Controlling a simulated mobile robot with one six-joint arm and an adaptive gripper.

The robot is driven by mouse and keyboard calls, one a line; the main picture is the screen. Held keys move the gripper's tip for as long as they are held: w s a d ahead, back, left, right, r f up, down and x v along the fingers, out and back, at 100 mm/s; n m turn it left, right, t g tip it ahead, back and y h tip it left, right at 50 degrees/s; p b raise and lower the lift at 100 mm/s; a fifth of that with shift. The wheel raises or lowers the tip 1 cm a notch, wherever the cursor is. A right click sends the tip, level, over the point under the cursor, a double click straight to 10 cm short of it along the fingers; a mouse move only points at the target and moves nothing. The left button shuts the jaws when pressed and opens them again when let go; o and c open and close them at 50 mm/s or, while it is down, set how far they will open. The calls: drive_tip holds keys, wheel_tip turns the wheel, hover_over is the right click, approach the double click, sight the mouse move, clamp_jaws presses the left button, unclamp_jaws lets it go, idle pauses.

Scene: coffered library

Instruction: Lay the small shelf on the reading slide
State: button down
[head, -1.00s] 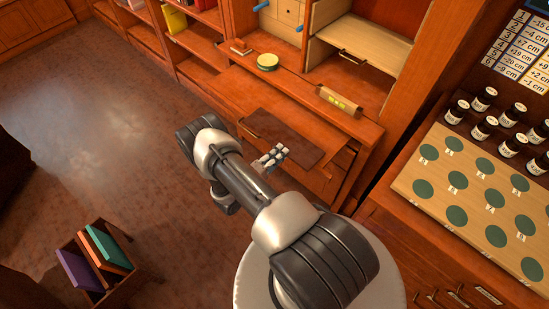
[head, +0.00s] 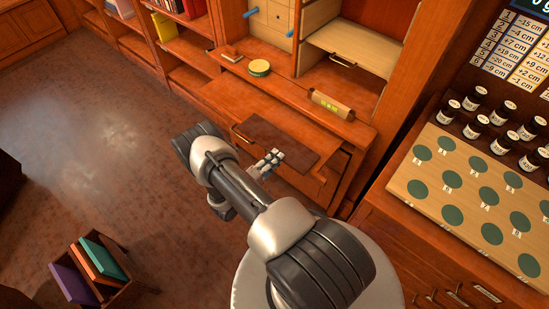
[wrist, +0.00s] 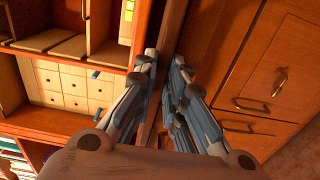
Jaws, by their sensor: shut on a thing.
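The small shelf, a thin dark brown board (head: 301,137), lies level at the reading slide in the head view; I cannot tell whether it rests on it or hovers just above. The reading slide (head: 335,166) is the orange-brown pull-out under the counter, with a brass handle at its left front. My gripper (head: 272,160) is at the board's near edge and shut on it. In the wrist view my gripper's fingers (wrist: 163,82) close from both sides on a thin dark strip, seen edge-on. The fingers hide part of that edge.
A pale board with a handle (head: 352,50) is above. A book bin (head: 100,270) stands on open floor at left.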

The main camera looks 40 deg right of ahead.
drive_tip(key=shift+f, duration=0.15)
drive_tip(key=c, duration=1.6)
unclamp_jaws()
drive_tip(key=shift+o, duration=0.4)
drive_tip(key=o, duration=0.9)
drive_tip(key=shift+a, duration=0.1)
drive_tip(key=shift+s+a+b, duration=0.2)
drive_tip(key=shift+a+b, duration=0.05)
drive_tip(key=shift+a, duration=2.5)
drive_tip(key=shift+s+a+b, duration=0.2)
drive_tip(key=shift+a, duration=2.5)
